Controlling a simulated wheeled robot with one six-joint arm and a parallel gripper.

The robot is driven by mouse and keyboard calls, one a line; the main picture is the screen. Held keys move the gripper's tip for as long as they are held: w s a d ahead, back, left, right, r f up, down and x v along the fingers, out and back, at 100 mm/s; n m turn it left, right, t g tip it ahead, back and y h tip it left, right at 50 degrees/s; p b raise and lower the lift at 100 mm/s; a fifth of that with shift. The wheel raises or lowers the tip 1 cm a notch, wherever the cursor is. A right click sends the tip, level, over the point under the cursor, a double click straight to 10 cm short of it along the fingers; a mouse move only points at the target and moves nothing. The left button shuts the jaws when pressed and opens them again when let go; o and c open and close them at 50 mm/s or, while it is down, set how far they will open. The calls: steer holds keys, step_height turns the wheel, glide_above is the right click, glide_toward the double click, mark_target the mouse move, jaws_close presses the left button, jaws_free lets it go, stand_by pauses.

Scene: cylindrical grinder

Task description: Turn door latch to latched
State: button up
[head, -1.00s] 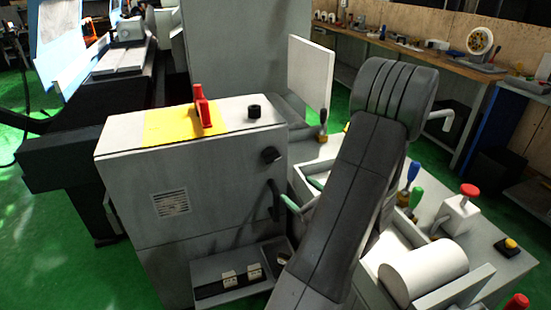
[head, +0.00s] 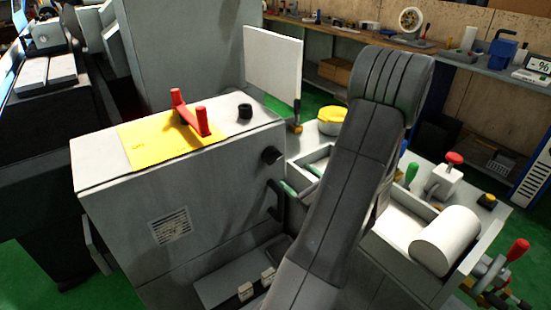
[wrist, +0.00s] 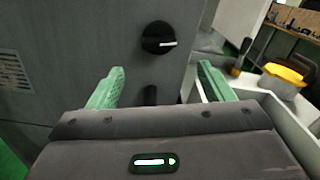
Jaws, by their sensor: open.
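The door latch is a black round knob (head: 271,155) on the grey cabinet's front, near its upper right corner. In the wrist view the knob (wrist: 158,38) shows a white pointer line lying nearly level, toward the right. My gripper (wrist: 160,70) is open and empty. Its two green fingers lie to the left and right, below the knob in the wrist view, and do not appear to touch it. In the head view my arm hides most of the gripper; a green finger (head: 289,189) shows below and right of the knob.
A black bar handle (head: 275,200) sits on the cabinet front below the knob. On the cabinet top are a red handle (head: 190,113) over a yellow plate and a black knob (head: 245,111). A bench with a yellow-lidded tub (head: 332,120) stands to the right.

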mark_target(276, 160)
steer(key=p+x, duration=0.1)
steer(key=x, duration=1)
steer(key=shift+w+a+p, duration=0.25)
steer(key=shift+w+p, duration=0.05)
steer(key=c, duration=0.9)
